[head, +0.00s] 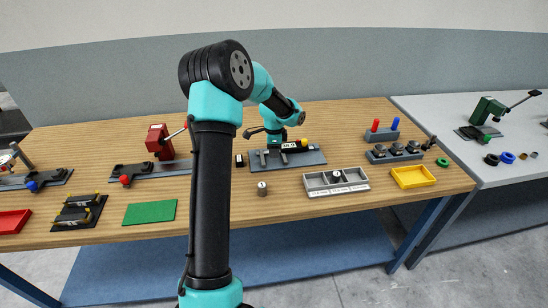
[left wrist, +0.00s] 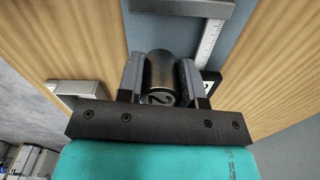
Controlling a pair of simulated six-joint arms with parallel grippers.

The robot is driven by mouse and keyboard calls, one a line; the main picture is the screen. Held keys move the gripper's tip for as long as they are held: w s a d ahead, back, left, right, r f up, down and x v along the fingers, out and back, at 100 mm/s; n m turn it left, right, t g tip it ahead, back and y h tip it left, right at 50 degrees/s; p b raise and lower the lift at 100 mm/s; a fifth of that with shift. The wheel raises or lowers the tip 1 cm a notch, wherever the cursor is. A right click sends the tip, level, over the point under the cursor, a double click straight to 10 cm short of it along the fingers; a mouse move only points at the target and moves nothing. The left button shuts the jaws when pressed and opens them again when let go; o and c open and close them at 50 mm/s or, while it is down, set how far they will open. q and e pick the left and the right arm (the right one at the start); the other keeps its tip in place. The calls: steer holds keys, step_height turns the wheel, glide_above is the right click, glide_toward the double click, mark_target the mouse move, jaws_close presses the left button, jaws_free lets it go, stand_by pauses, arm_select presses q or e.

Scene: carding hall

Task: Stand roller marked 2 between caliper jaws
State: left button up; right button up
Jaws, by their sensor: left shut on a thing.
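A metal roller marked 2 (left wrist: 160,78) is held upright between the two fingers of my left gripper (left wrist: 160,85) in the left wrist view. In the head view my left gripper (head: 274,138) points down over the caliper's grey base plate (head: 300,159); the roller cannot be made out there. The caliper (head: 270,158) lies on that plate. A grey caliper part (left wrist: 180,7) and its ruled scale (left wrist: 210,42) show just beyond the roller in the left wrist view. Whether the roller touches the plate or jaws I cannot tell. My right gripper is not in view.
Another roller (head: 262,188) stands on the table in front of the caliper. A grey compartment tray (head: 320,190) holds a roller. A small black block (head: 240,160) is left of the plate.

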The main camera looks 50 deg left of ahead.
mark_target(274, 162)
arm_select(q)
steer(key=shift+f, duration=0.1)
steer(key=shift+f, duration=1.65)
steer(key=shift+f, duration=0.1)
steer(key=o, duration=1)
step_height(274, 162, up, 12)
steer(key=shift+r, duration=0.1)
